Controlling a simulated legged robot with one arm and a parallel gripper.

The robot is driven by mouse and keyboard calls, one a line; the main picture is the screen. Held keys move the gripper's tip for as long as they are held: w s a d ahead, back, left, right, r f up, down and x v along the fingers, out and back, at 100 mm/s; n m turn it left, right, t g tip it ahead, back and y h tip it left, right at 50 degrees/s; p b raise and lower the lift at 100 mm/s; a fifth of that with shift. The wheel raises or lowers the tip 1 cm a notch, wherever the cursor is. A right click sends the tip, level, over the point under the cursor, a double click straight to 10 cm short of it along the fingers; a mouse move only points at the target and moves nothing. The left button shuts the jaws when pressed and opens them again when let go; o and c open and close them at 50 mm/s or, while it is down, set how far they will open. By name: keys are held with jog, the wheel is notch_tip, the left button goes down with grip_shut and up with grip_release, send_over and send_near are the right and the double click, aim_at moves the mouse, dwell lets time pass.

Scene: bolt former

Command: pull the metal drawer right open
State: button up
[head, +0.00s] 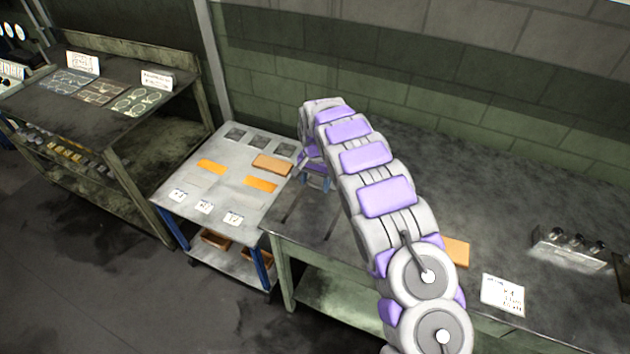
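My gripper (315,180) hangs at the far end of my arm, over the left end of the dark workbench (430,150), near the edge facing the grey cart. It is small and partly covered by my arm, so its fingers do not show clearly. I cannot make out a metal drawer; my arm covers part of the bench. Whether the gripper touches anything is hidden.
A grey cart (225,215) with orange pieces and labels stands left of the bench. A dark shelf unit (60,115) stands farther left. A metal block with knobs (570,248), a white card (503,294) and an orange-brown block (456,252) are on the bench.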

jog(key=c, duration=1.1)
jog(key=s+a+p, duration=0.1)
jog(key=s+a, duration=0.1)
jog(key=s, duration=0.3)
jog(key=s+a+p, duration=0.1)
jog(key=s, duration=0.4)
jog(key=s+a+p, duration=0.2)
jog(key=s, duration=0.4)
jog(key=shift+a, duration=0.35)
jog(key=shift+c, duration=0.2)
jog(key=shift+s+a+f, duration=0.1)
jog(key=shift+s, duration=0.35)
jog(key=o, duration=1.1)
jog(key=shift+o, duration=0.9)
jog(key=shift+s+a, duration=0.1)
jog(key=shift+s, duration=0.05)
notch_tip(320, 180, up, 18)
jog(key=p, duration=0.2)
jog(key=shift+w+f+p, duration=0.2)
jog(key=shift+f+p, duration=0.05)
jog(key=shift+p, duration=0.05)
